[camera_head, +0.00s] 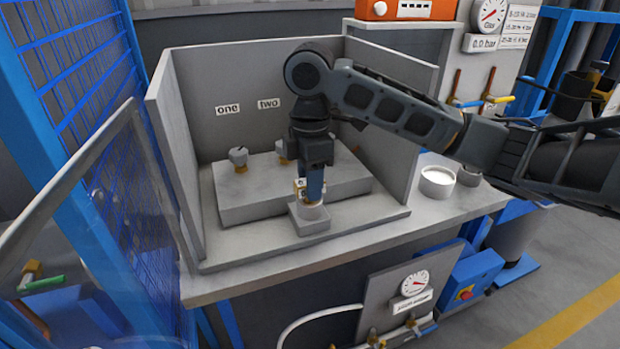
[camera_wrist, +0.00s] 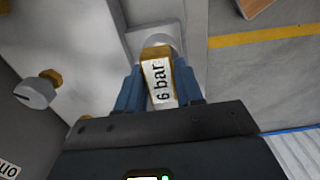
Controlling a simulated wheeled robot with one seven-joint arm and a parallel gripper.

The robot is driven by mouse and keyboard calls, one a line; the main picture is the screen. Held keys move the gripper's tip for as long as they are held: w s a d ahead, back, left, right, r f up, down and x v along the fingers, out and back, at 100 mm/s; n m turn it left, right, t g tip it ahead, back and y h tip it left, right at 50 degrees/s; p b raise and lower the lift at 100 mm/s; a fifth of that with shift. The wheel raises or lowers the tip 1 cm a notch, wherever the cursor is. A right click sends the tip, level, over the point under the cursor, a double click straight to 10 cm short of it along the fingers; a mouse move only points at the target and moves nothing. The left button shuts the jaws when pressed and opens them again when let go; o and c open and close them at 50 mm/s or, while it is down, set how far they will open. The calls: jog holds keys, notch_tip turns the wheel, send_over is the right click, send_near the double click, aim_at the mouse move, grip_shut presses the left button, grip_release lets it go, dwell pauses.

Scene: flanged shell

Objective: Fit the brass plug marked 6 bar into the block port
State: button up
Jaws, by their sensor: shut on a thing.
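The brass plug (camera_wrist: 156,52), with a white label reading "6 bar" (camera_wrist: 161,84), is between the blue fingers of my gripper (camera_wrist: 160,92) in the wrist view. My gripper (camera_head: 312,190) is shut on it and points down at the front of the bay in the head view. Part of the plug (camera_head: 299,187) shows there beside the fingers. Directly below is a small pale grey block (camera_head: 308,224). In the wrist view the block (camera_wrist: 138,42) shows behind the plug, with a round part at its top. The plug's lower end is hidden, so I cannot tell whether it is in the port.
A larger grey slab (camera_head: 250,205) stands behind, bearing a grey-capped brass fitting (camera_head: 238,158) below the sign "one" (camera_head: 228,109) and another, partly hidden, near "two". Grey walls enclose the bay's back and sides. A white round container (camera_head: 437,182) stands outside to the right.

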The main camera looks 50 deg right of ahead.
jog(key=shift+f+b, duration=0.45)
jog(key=shift+f, duration=0.3)
jog(key=o, duration=1.2)
jog(key=shift+r+p, duration=0.3)
jog(key=shift+r, duration=3.6)
